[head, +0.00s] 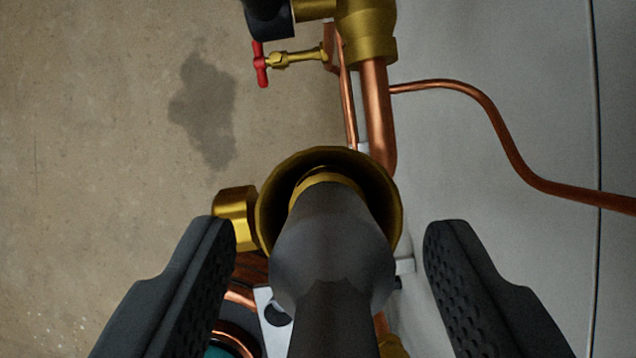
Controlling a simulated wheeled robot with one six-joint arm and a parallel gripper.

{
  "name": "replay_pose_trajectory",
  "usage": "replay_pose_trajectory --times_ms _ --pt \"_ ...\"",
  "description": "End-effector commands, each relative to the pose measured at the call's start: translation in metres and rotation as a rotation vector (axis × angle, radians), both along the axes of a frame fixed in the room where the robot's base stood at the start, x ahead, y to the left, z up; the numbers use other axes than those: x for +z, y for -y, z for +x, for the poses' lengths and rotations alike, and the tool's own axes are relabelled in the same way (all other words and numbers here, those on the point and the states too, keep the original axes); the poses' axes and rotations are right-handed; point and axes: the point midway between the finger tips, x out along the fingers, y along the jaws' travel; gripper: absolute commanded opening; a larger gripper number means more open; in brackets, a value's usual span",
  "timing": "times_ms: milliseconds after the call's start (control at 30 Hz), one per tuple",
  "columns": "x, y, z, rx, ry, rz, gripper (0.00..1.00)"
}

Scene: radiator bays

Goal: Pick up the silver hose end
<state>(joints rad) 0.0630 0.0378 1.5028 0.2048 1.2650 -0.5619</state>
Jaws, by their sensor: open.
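My gripper (334,232) is open, with one black ribbed finger on each side at the bottom of the head view. A dark grey, smooth, tapered piece (333,265) lies between the fingers, with a gap on both sides. It looks like a hose end, but it shows dark grey rather than clearly silver. Its far end overlaps the wide brass cup (386,195); I cannot tell whether it sits inside or in front of it. No other silver hose end is visible.
A brass side fitting (235,214) is close to the left finger. Copper pipe (377,110) runs up to a brass valve body (368,30), with a red-handled tap (261,64) beside it. A thin copper pipe (500,130) curves right. The left beige surface is mostly clear.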

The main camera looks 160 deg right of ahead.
Motion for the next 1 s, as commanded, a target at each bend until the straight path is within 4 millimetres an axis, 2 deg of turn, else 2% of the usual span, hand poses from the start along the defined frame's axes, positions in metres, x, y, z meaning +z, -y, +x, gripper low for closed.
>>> replay_pose_trajectory --times_ms 133,367,467,633,667,700,867,1000 --pt "-0.016 -0.003 0.006 0.001 0.0 0.0 0.55" --pt "-0.018 -0.004 0.007 0.001 0.001 0.0 0.55" --pt "-0.018 -0.004 0.007 0.0 0.001 0.0 0.39" --pt "-0.018 -0.003 0.007 0.0 0.001 0.0 0.06" --pt "-0.018 -0.003 0.007 0.0 0.001 0.0 0.03" --pt "-0.018 -0.003 0.007 0.0 0.001 0.0 0.0" --pt "-0.018 -0.003 0.007 0.0 0.001 0.0 0.0" --pt "-0.009 -0.003 0.008 0.001 0.003 0.0 0.0"
